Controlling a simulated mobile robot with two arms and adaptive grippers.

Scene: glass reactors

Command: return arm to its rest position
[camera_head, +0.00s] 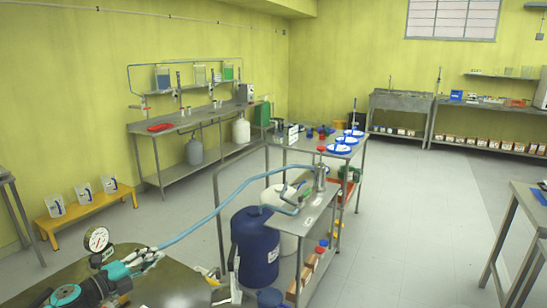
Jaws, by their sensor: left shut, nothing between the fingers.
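My left gripper (146,258) is at the lower left, at the end of my teal and black arm that comes in from the left corner. Its fingers are shut with nothing between them. It is over the dark brown top (165,288) at the bottom edge; the height between them is hard to judge. A round pressure gauge (97,239) shows just behind my arm. A blue hose (225,203) passes close to the fingertips and runs to the trolley; I cannot tell whether it touches them.
A steel trolley (308,215) with a dark blue drum (255,248) and a white drum (285,210) stands in the middle. Steel tables line the walls. Floor (420,220) right of the trolley is clear.

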